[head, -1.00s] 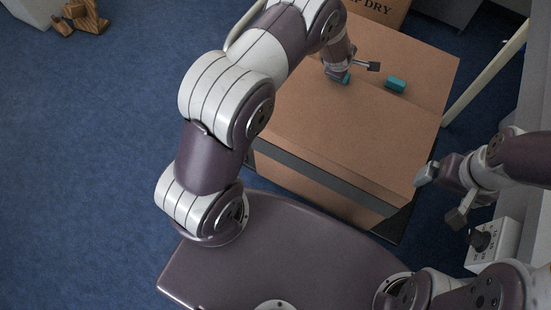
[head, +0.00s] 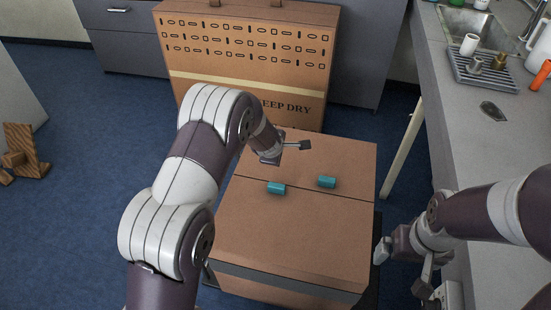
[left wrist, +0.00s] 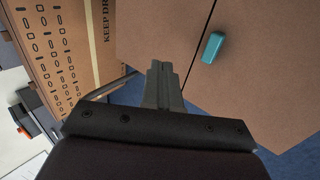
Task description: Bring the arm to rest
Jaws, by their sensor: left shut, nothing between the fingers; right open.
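My left gripper (head: 269,160) hangs over the far part of a brown cardboard box (head: 290,235). It is shut and empty; its closed fingers also show in the left wrist view (left wrist: 160,85). Two small teal pieces lie apart on the box top: a left one (head: 276,188) and a right one (head: 326,182). The gripper is behind the left piece and apart from it. One teal piece (left wrist: 213,47) shows in the left wrist view. My right gripper (head: 402,270) is open and empty, to the right of the box, beside the counter.
A printed carton marked KEEP DRY (head: 245,60) stands behind the box. A grey counter (head: 465,150) with a sink (head: 470,22) and drying rack (head: 490,72) runs along the right. Wooden blocks (head: 25,155) lie at far left. Blue floor (head: 80,220) is free at left.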

